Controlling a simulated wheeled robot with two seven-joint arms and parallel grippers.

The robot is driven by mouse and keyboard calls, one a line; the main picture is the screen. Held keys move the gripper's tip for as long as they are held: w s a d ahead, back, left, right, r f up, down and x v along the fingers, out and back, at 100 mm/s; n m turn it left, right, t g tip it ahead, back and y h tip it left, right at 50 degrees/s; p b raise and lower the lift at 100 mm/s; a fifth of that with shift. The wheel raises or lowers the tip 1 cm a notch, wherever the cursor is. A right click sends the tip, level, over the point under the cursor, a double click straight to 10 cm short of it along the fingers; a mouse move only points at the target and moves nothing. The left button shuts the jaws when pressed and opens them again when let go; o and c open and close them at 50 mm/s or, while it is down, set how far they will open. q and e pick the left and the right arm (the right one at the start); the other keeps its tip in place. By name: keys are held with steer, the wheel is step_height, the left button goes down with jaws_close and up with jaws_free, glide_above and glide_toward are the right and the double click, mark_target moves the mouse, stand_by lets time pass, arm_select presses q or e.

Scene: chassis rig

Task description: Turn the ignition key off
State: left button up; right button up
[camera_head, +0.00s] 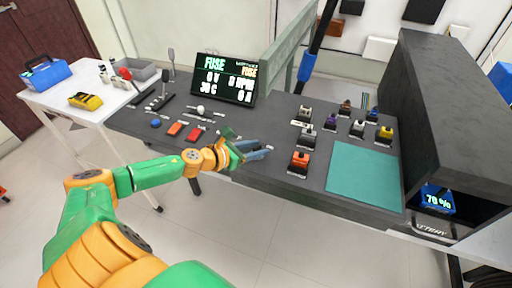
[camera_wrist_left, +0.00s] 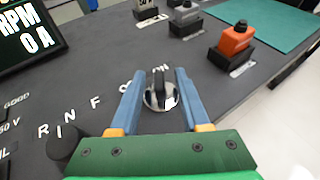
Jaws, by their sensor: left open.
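The ignition key (camera_wrist_left: 159,78) shows in the left wrist view as a dark upright grip on a round silver base (camera_wrist_left: 161,98), set in the dark bench top. White lettering runs beside it; "ON" is readable near its far side, and other letters are partly hidden. My left gripper (camera_head: 262,150) reaches over the front of the bench in the head view. In the wrist view its two blue fingers (camera_wrist_left: 158,88) are open, one on each side of the key, with gaps visible. The key cannot be made out in the head view behind the gripper. My right gripper is not in view.
A display (camera_head: 224,78) reading FUSE stands behind the gripper. Several blocks with knobs, including an orange one (camera_head: 299,160), stand to the right, by a green mat (camera_head: 364,172). Red switches (camera_head: 175,128) and a black knob (camera_wrist_left: 64,146) lie left. A tall dark cabinet (camera_head: 450,110) bounds the right.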

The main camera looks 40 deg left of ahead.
arm_select(q)
jaws_close()
